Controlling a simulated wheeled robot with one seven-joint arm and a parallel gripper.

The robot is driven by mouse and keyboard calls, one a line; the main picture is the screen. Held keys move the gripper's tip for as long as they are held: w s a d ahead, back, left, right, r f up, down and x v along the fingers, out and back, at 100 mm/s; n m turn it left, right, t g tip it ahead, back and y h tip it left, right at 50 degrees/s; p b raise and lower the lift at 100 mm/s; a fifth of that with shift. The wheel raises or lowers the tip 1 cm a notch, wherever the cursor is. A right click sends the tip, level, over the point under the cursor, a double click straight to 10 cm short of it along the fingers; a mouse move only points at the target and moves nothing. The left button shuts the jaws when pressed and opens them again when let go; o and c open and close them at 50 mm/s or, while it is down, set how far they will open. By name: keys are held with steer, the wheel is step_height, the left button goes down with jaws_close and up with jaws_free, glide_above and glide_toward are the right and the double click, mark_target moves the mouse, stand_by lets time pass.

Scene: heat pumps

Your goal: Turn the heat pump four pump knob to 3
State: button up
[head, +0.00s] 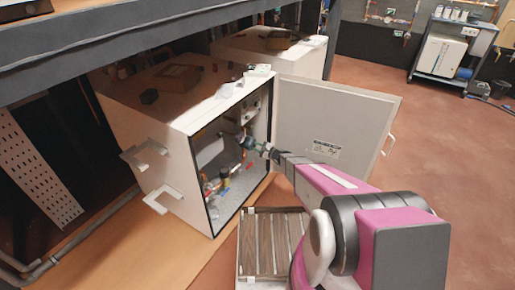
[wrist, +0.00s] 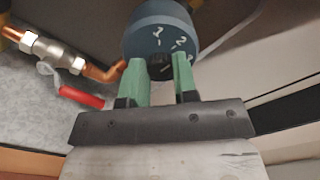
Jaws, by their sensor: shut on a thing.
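The heat pump (head: 205,130) is a white box with its door open, and my arm reaches into its opening. In the wrist view, the round dark blue pump (wrist: 162,27) carries white numbers; a 1 and a 2 can be read, and a further mark at the right is unclear. The small black pump knob (wrist: 159,62) is on its face, largely hidden by my fingers. My gripper (wrist: 160,65) has green fingers, shut on the knob from both sides. In the head view my gripper (head: 256,146) is small at the opening, and the knob cannot be made out.
The open door (head: 335,125) stands right beside my arm. In the wrist view, a valve with a red handle (wrist: 82,97) and copper pipe lie left of my fingers. A slatted crate (head: 270,245) sits below the arm. A second white unit (head: 300,55) stands behind.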

steer(key=shift+m, duration=4.2)
steer(key=o, duration=0.9)
steer(key=shift+o, duration=0.2)
steer(key=shift+d, duration=0.1)
steer(key=v, duration=1)
steer(key=shift+s+d, duration=0.25)
steer(key=shift+d, duration=0.05)
